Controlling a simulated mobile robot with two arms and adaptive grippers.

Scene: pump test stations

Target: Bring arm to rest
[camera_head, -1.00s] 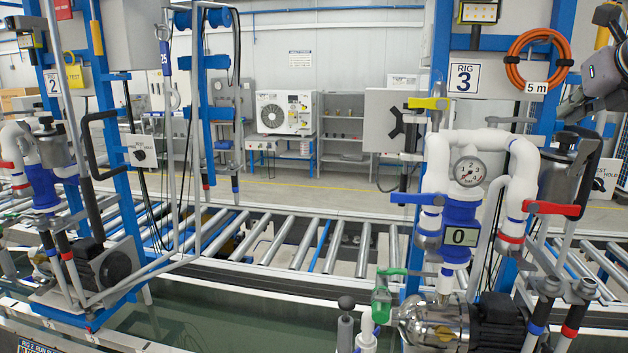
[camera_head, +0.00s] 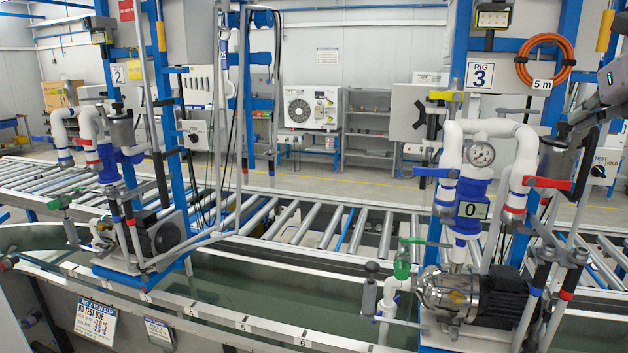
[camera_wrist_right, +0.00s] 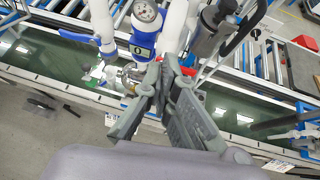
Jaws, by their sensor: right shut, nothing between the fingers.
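My right gripper (camera_wrist_right: 166,68) shows in the right wrist view, its two grey fingers together at the tips with nothing between them. It is in front of the Rig 3 pump piping, apart or touching cannot be told. In the head view my right arm comes in at the right edge, with the gripper (camera_head: 578,118) beside the Rig 3 panel, partly lost among dark parts there. My left gripper is not in view.
Rig 3 has white piping, a gauge (camera_head: 481,154), a blue meter (camera_head: 468,208) reading 0 and a red lever (camera_head: 547,183). Rig 2 (camera_head: 119,74) stands left. A water tank (camera_head: 270,290) runs in front, a roller conveyor (camera_head: 290,220) behind.

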